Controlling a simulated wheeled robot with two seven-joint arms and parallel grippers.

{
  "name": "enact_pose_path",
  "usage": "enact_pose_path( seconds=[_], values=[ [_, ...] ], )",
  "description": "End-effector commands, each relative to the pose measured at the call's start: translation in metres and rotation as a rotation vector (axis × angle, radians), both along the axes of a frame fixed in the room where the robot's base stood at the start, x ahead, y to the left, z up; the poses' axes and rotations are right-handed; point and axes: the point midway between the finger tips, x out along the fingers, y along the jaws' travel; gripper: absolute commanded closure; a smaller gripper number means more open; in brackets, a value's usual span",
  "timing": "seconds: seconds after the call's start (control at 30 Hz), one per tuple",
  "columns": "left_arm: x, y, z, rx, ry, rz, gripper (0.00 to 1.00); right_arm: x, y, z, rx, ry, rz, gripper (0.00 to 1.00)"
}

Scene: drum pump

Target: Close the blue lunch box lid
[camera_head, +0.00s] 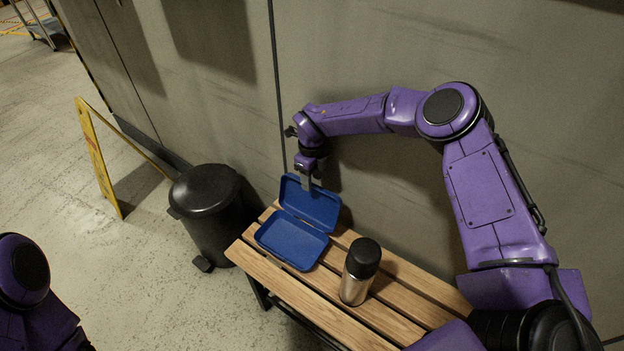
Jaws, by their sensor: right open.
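The blue lunch box (291,241) lies open on the slatted wooden bench, and its tray looks empty. Its lid (310,203) stands raised at the back, leaning toward the wall. My right gripper (307,184) points down at the top edge of the lid, with its fingers overlapping the lid in the view. It is open; I cannot tell whether it touches the lid. My left arm shows only in part at the lower left, and its gripper is out of view.
A steel bottle with a black cap (361,272) stands upright on the bench (398,316), right of the box. A black pedal bin (209,213) stands left of the bench. A yellow floor sign (98,160) is farther left. The grey wall (380,40) runs close behind the bench.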

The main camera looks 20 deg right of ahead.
Motion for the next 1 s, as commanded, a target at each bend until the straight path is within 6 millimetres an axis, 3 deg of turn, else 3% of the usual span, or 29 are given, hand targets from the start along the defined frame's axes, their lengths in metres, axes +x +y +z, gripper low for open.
enact_pose_path(
  seconds=[0.33, 0.37, 0.5, 1.0],
  values=[
    [0.0000, 0.0000, 0.0000, 0.000, 0.000, 0.000, 0.61, -0.0005, -0.0010, -0.0105, 0.000, 0.000, -0.001, 0.54],
    [0.0000, 0.0000, 0.0000, 0.000, 0.000, 0.000, 0.61, -0.0005, -0.0010, -0.0105, 0.000, 0.000, -0.001, 0.57],
    [0.0001, 0.0000, 0.0000, 0.000, 0.000, 0.000, 0.61, -0.0005, -0.0009, -0.0104, 0.000, 0.000, -0.001, 1.00],
    [0.0001, -0.0001, -0.0001, 0.000, 0.000, 0.000, 0.61, -0.0010, -0.0009, -0.0110, 0.000, 0.001, 0.000, 1.00]
  ],
)
